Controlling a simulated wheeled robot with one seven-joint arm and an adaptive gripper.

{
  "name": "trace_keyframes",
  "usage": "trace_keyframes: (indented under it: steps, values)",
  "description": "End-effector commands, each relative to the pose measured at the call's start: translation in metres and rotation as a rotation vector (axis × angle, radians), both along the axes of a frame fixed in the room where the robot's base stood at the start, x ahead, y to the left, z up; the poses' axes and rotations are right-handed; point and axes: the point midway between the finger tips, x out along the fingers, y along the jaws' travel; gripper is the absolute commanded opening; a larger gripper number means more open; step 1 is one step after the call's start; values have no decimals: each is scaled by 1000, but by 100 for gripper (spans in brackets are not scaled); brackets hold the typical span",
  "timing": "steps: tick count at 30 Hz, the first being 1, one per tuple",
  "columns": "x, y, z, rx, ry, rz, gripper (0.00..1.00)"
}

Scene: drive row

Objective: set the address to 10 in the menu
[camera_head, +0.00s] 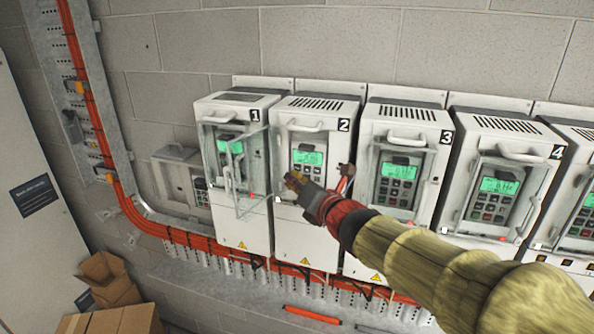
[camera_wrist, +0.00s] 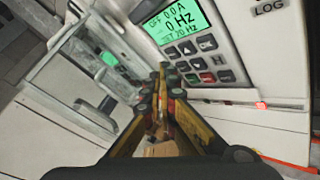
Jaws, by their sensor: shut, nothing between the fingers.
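Drive 2 (camera_head: 330,115) is a white unit on the wall with a green display (camera_head: 308,158) and a keypad. Its clear cover (camera_head: 253,172) is swung out to the left, and the keypad is bare. In the wrist view the display (camera_wrist: 178,18) reads OFF, 0.0 A, 0 Hz and SET 20 Hz. The dark keypad (camera_wrist: 203,60) is below it. My gripper (camera_head: 290,180) is shut and empty in front of drive 2, near the keypad's lower left. In the wrist view its fingertips (camera_wrist: 163,74) overlap the keypad's left edge. Contact cannot be told.
Drive 1 (camera_head: 237,105) stands left, partly behind the swung-out cover, which also shows in the wrist view (camera_wrist: 62,68). Drive 3 (camera_head: 400,120) and drive 4 (camera_head: 505,140) stand right with covers closed. Cardboard boxes (camera_head: 110,280) lie lower left. Orange cables run below.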

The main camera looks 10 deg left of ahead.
Motion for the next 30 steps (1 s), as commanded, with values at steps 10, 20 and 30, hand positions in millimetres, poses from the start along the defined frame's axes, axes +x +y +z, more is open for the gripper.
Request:
trace_keyframes:
  steps: [10,20,30]
  values:
    - [-18,2,-2,0,-3,1,0]
    - [-46,4,-2,-1,-2,0,0]
    - [-50,4,0,-1,0,-1,0]
